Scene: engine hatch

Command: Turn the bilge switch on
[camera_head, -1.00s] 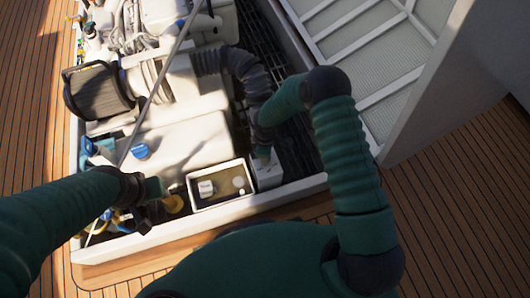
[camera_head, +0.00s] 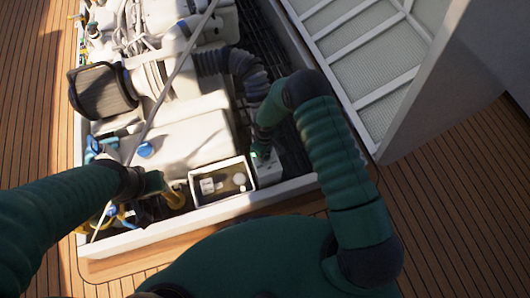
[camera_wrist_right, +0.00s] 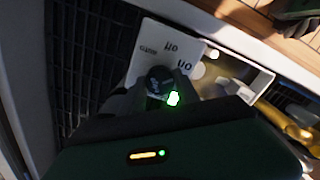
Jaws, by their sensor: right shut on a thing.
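The bilge switch is a pale box (camera_head: 269,173) at the near edge of the engine bay. Its light face (camera_wrist_right: 150,60) with dark lettering, upside down to me, fills the upper middle of the right wrist view. A dark round knob (camera_wrist_right: 158,78) sits on it, and a green light (camera_wrist_right: 173,98) glows beside the knob. My right gripper (camera_head: 263,150) reaches down onto the switch and is shut on the knob; its fingers (camera_wrist_right: 160,88) partly hide it. My left gripper (camera_head: 157,184) hangs over the near left of the bay, its fingertips unclear.
An open white-rimmed bin (camera_head: 222,184) stands just left of the switch. A corrugated dark hose (camera_head: 240,68) and the white engine (camera_head: 185,140) lie behind. A thin rod (camera_head: 165,70) crosses the bay. The raised hatch (camera_head: 365,60) stands right; wooden deck (camera_head: 460,190) surrounds it.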

